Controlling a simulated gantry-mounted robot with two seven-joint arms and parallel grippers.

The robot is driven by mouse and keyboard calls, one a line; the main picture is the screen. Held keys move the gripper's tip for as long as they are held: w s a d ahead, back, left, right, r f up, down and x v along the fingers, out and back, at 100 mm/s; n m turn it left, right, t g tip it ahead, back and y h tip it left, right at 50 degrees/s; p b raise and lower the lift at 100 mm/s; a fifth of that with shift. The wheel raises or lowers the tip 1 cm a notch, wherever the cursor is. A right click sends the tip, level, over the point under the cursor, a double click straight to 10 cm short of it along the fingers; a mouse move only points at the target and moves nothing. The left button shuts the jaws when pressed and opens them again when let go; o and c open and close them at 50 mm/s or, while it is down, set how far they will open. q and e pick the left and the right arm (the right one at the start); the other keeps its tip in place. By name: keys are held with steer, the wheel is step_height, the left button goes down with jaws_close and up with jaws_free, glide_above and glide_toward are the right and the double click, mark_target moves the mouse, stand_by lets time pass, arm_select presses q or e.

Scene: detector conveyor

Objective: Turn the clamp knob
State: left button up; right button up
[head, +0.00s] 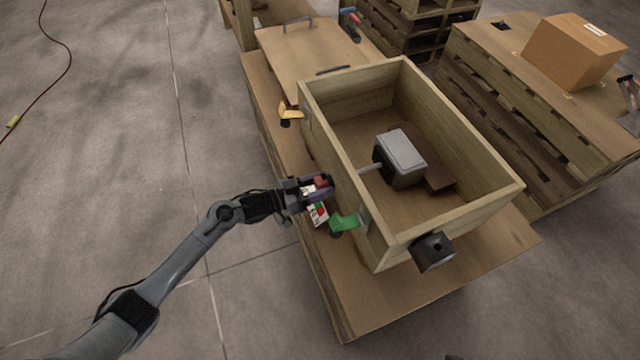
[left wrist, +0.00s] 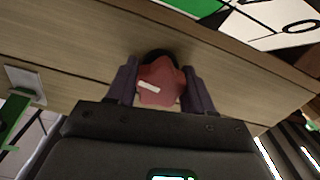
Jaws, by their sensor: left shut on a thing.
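The clamp knob is red with a white mark and sits at the outer left wall of the wooden box; it shows in the head view (head: 321,181) and in the left wrist view (left wrist: 160,84). My left gripper (head: 320,187) is shut on the knob, with one finger on each side of it in the left wrist view (left wrist: 160,88). A metal rod (head: 371,167) shows inside the box, pointing toward a grey block-like device (head: 405,150). The joint between rod and knob is hidden by the wall. My right gripper is not in view.
The wooden box (head: 455,203) stands on a pallet-like table (head: 400,309). A yellow handle (head: 290,112) and a green handle (head: 345,222) stick out from its left wall, on either side of my left gripper. A black box-shaped part (head: 433,251) is on the near wall.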

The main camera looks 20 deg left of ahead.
arm_select(q)
steer(key=shift+r+m, duration=0.25)
steer(key=shift+m, duration=0.25)
steer(key=shift+m+p, duration=0.3)
steer(key=shift+m, duration=0.6)
steer(key=shift+d+r+m, duration=0.1)
steer(key=shift+m, duration=1.5)
steer(key=shift+r, duration=0.1)
steer(key=o, duration=1)
steer(key=shift+f, duration=0.25)
